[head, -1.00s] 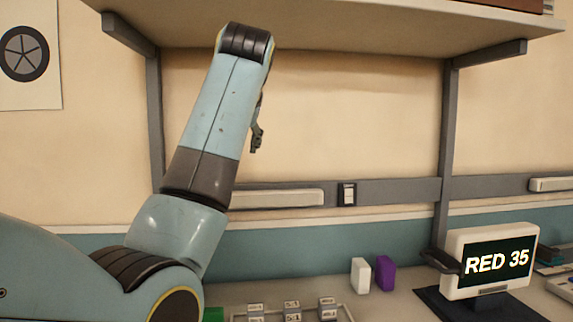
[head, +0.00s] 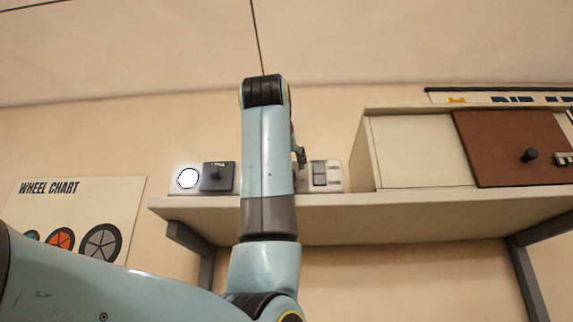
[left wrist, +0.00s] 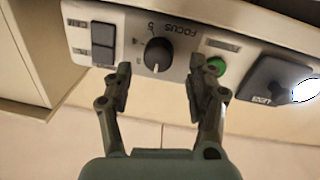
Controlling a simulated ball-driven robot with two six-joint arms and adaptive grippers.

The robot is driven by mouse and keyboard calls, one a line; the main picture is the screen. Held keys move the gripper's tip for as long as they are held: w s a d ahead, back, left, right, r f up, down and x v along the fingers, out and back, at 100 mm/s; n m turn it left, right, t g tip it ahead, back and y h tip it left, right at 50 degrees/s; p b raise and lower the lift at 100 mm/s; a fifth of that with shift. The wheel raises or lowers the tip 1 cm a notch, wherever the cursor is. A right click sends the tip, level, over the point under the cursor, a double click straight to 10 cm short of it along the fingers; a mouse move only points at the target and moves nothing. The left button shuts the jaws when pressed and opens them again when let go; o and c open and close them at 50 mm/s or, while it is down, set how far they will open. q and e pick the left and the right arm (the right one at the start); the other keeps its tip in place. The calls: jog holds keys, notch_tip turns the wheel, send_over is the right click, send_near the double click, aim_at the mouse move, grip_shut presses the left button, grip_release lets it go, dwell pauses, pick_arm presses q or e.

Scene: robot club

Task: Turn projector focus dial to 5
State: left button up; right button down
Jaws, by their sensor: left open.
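The projector (head: 301,187) is a pale unit on the high shelf, partly hidden behind my left arm in the head view. In the left wrist view its panel (left wrist: 184,48) appears upside down, with a black focus dial (left wrist: 157,55) under the word FOCUS. The dial's white mark points toward the picture's bottom; the small numbers are too blurred to read surely. My left gripper (left wrist: 160,76) is open, its fingers on either side of the dial with gaps; contact is not visible. Its finger also shows in the head view (head: 300,157). My right gripper is not in view.
A switch (left wrist: 103,43) and a green button (left wrist: 216,66) flank the dial. A black lens lever plate (left wrist: 274,78) and a bright lens (left wrist: 306,90) sit farther right. The shelf (head: 400,215) carries a cabinet (head: 411,150) to the right.

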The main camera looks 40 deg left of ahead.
pick_arm(q)
jog(key=x, duration=0.3)
jog(key=shift+w+d+p, duration=0.1)
jog(key=shift+d+p, duration=0.05)
jog(key=shift+p, duration=0.2)
jog(key=shift+c, duration=0.5)
jog(key=c, duration=1)
jog(key=shift+c, duration=0.2)
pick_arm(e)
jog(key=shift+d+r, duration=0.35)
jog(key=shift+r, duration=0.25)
